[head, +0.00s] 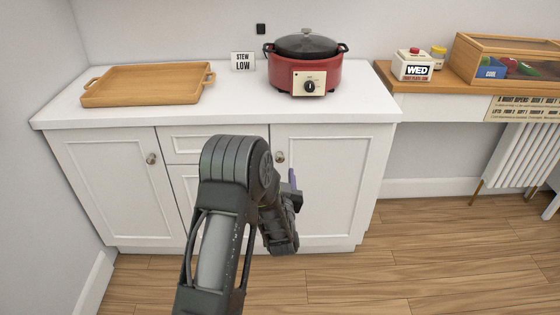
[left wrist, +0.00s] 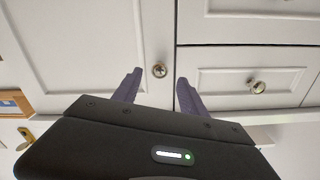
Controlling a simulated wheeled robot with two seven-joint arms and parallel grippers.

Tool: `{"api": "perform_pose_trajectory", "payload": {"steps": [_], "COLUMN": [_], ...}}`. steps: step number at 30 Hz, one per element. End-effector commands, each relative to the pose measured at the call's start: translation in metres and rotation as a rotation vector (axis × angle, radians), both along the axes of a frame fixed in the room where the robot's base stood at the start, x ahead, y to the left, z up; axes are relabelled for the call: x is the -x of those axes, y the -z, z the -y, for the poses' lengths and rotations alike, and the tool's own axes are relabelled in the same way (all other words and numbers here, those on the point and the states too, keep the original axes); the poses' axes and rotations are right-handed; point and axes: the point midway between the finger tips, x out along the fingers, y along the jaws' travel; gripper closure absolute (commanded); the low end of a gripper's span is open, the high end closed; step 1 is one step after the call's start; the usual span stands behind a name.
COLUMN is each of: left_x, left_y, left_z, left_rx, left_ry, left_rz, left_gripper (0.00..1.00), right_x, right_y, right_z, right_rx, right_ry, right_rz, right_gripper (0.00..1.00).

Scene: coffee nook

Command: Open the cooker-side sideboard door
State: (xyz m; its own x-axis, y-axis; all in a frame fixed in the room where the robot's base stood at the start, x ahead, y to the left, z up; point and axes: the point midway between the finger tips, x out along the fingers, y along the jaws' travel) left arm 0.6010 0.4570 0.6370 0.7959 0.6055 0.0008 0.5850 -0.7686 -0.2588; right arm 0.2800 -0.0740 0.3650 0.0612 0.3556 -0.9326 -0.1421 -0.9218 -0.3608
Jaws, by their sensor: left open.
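The cooker-side sideboard door (head: 335,185) is the white panelled door below the red cooker. It looks shut. Its round metal knob (head: 280,157) is near the upper left corner. My left gripper (head: 294,184) is in front of this door, close to the knob; my arm hides part of the door's left side. In the left wrist view, turned upside down, the purple fingers of my left gripper (left wrist: 157,88) are open and apart. The door knob (left wrist: 159,71) shows between and just beyond the fingertips, with nothing gripped. The door (left wrist: 75,45) fills the left there.
A red cooker (head: 303,75), a "STEW LOW" card (head: 243,61) and a wooden tray (head: 148,84) stand on the white top. Drawers lie left of the door; one drawer knob (left wrist: 257,87) shows. The floor (head: 420,250) at right is clear.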

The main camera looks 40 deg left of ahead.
Motion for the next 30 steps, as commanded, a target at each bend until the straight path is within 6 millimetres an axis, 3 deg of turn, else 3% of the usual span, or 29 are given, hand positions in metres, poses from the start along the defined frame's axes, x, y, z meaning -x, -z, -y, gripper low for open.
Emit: {"api": "perform_pose_trajectory", "payload": {"steps": [9,20,30], "left_x": [-0.037,-0.043,-0.043], "left_y": [0.001,0.000,0.000], "left_z": [-0.029,-0.033,-0.033], "left_rx": [0.000,0.001,0.002], "left_ry": [-0.001,0.001,0.001], "left_rz": [0.000,-0.001,0.000], "left_gripper": [0.50,0.50,0.76], "right_x": [0.000,0.000,0.000], "right_y": [0.004,0.005,0.004], "right_z": [0.000,0.000,0.000], "right_rx": [0.000,0.000,0.000], "right_ry": [0.000,0.000,0.000], "right_rz": [0.000,0.000,0.000], "right_gripper": [0.64,0.64,0.64]}}
